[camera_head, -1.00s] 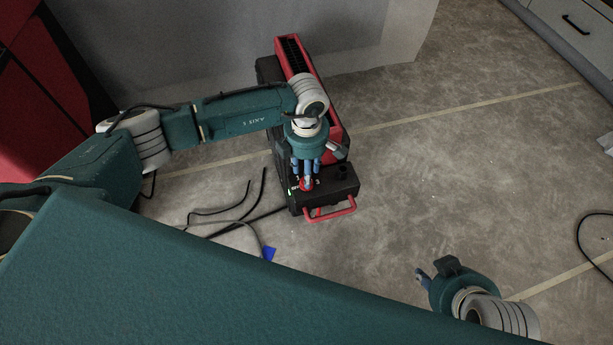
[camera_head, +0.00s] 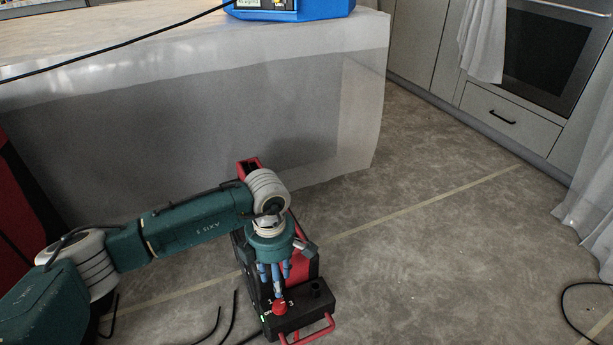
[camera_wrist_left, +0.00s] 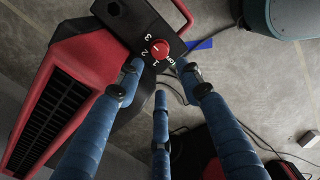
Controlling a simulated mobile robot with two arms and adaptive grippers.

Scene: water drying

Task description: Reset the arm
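A red and black machine (camera_head: 302,262) stands on the floor. Its black top panel (camera_head: 317,293) carries a red round dial knob (camera_head: 280,307) with white numbers around it. The knob also shows in the left wrist view (camera_wrist_left: 159,49). My left gripper (camera_head: 274,283) hangs just above the knob, with its blue fingers pointing down. In the left wrist view, my left gripper's three fingers (camera_wrist_left: 160,82) are spread apart with nothing held between them. The knob lies beyond the fingertips and looks clear of them. My right gripper is out of both views.
A plastic-covered counter (camera_head: 250,110) stands behind the machine, with a blue device (camera_head: 290,10) on top. An oven (camera_head: 555,55) and drawers (camera_head: 510,118) are at the upper right. Black cables lie on the floor left of the machine and at the right edge. Floor to the right is mostly clear.

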